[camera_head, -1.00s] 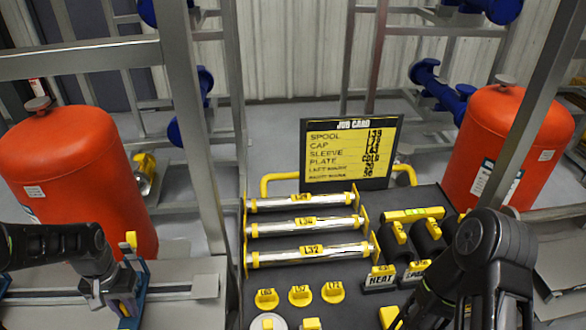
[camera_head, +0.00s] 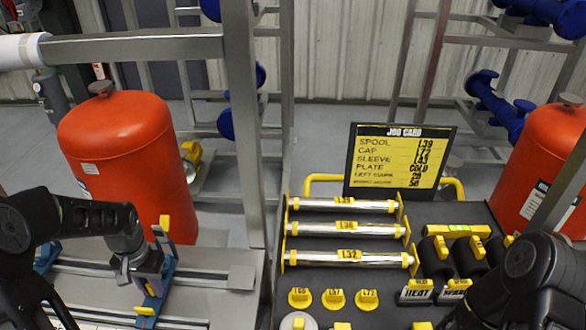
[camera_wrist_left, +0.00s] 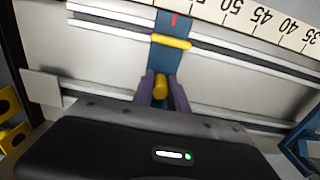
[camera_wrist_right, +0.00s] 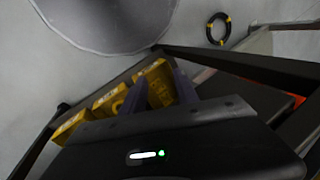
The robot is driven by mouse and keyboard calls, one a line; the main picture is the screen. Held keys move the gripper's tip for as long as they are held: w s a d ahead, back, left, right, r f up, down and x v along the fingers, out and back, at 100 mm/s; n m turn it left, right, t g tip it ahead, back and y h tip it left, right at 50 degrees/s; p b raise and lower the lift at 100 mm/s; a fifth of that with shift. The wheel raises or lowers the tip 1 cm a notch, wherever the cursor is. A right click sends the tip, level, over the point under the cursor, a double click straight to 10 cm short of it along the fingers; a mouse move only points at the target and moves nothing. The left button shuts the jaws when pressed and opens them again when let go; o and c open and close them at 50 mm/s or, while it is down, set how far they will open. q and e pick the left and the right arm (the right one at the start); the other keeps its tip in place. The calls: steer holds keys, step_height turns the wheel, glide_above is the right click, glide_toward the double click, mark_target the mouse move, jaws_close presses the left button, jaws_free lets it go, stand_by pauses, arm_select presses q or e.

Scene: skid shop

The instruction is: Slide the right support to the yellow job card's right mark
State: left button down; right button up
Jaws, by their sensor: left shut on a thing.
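The job card (camera_head: 402,161) is a yellow panel in a black frame behind the bench. Its bottom mark lines are too small to read surely. The right support (camera_head: 158,285) is a blue block with yellow parts on the metal rails. My left gripper (camera_head: 143,283) is at it. In the left wrist view the fingers (camera_wrist_left: 161,90) are shut on the support's yellow knob (camera_wrist_left: 160,84). The support's red pointer (camera_wrist_left: 174,19) lies beside the scale (camera_wrist_left: 262,18), left of the 50. Another blue support (camera_wrist_left: 303,145) is at the right edge. My right gripper (camera_wrist_right: 158,92) is open and empty.
An orange tank (camera_head: 120,165) stands behind the rails. A metal post (camera_head: 243,130) rises between rails and bench. The dark bench (camera_head: 375,285) holds metal spools (camera_head: 340,229), yellow caps (camera_head: 334,299) and black sleeves. Yellow blocks (camera_wrist_right: 150,88) lie beyond my right fingers.

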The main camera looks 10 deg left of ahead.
arm_select(q)
steer(key=shift+a, duration=0.35)
stand_by(0.3)
steer(key=shift+s+a, duration=0.2)
steer(key=shift+a, duration=1.55)
steer(key=shift+s+a, duration=0.2)
steer(key=shift+a, duration=1.4)
steer(key=c, duration=1.3)
jaws_free()
steer(key=shift+c, duration=0.2)
steer(key=shift+d, duration=0.1)
